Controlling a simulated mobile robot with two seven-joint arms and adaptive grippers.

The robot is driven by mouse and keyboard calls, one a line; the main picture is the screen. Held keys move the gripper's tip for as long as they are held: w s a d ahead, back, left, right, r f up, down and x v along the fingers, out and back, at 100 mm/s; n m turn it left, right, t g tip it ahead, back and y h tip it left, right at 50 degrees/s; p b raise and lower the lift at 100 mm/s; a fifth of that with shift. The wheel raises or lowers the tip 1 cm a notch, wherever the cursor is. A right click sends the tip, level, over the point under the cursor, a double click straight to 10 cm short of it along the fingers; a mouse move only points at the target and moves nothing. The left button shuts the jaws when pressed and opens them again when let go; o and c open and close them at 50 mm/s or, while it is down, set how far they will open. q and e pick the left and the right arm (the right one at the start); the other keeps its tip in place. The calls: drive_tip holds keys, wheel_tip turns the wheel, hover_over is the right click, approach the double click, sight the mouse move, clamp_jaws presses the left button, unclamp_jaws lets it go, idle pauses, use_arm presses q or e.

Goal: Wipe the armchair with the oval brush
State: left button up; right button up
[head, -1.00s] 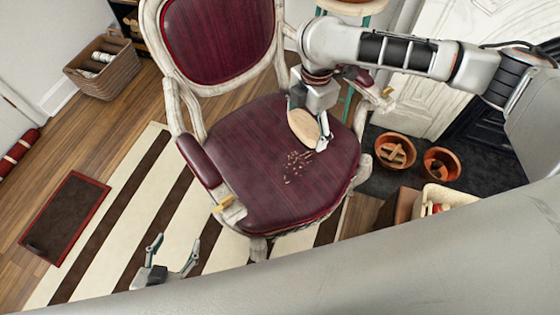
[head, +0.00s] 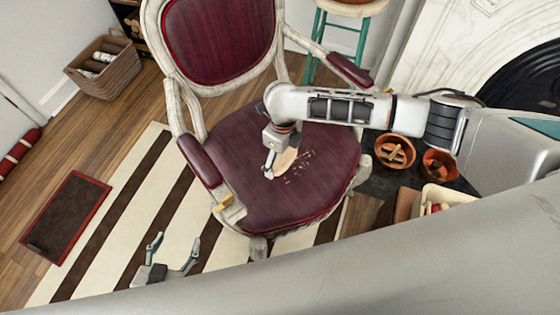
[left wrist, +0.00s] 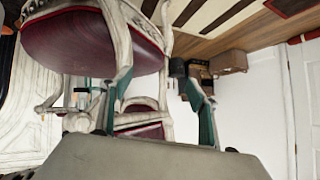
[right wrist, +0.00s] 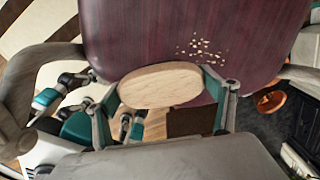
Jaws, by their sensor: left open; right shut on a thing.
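The armchair (head: 240,196) has a dark red seat and back in a whitish carved frame. Pale crumbs (head: 300,166) lie on its seat, and they show in the right wrist view (right wrist: 200,46). My right gripper (head: 270,168) is shut on the oval brush (head: 286,160), over the middle of the seat. In the right wrist view the brush (right wrist: 160,86) is a pale wooden oval between the fingers, its underside hidden. I cannot tell if it touches the seat. My left gripper (head: 172,255) is open and empty, low in front of the chair over the striped rug.
A striped rug (head: 118,220) lies under the chair, with a dark red-edged mat (head: 66,216) to its left. A wicker basket (head: 105,68) stands at the wall. Terracotta pots (head: 394,150) stand right of the chair by the fireplace (head: 470,40). A teal-legged stool (head: 340,36) is behind.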

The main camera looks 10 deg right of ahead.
drive_tip(key=f+n, duration=0.1)
drive_tip(key=n, duration=0.1)
drive_tip(key=shift+s+a+f+n, duration=0.2)
drive_tip(key=shift+a+f+n, duration=0.15)
drive_tip(key=shift+a+n, duration=0.05)
drive_tip(key=shift+f, duration=0.4)
wheel_tip(320, 180, down, 4)
drive_tip(key=b, duration=0.2)
drive_tip(key=shift+s+r+b, duration=0.1)
drive_tip(key=shift+r+b, duration=0.1)
drive_tip(key=shift+b, duration=0.1)
drive_tip(key=shift+f+b, duration=0.45)
drive_tip(key=shift+f, duration=0.3)
use_arm(q)
drive_tip(key=shift+w+d+f, duration=0.15)
drive_tip(key=shift+w+d, duration=0.25)
drive_tip(key=shift+d, duration=0.1)
use_arm(e)
drive_tip(key=shift+f, duration=0.1)
use_arm(q)
drive_tip(key=shift+f, duration=0.1)
drive_tip(key=shift+s+a+f+b, duration=0.1)
drive_tip(key=shift+s+f+b, duration=0.5)
drive_tip(key=shift+f, duration=0.35)
use_arm(e)
drive_tip(key=shift+f, duration=1)
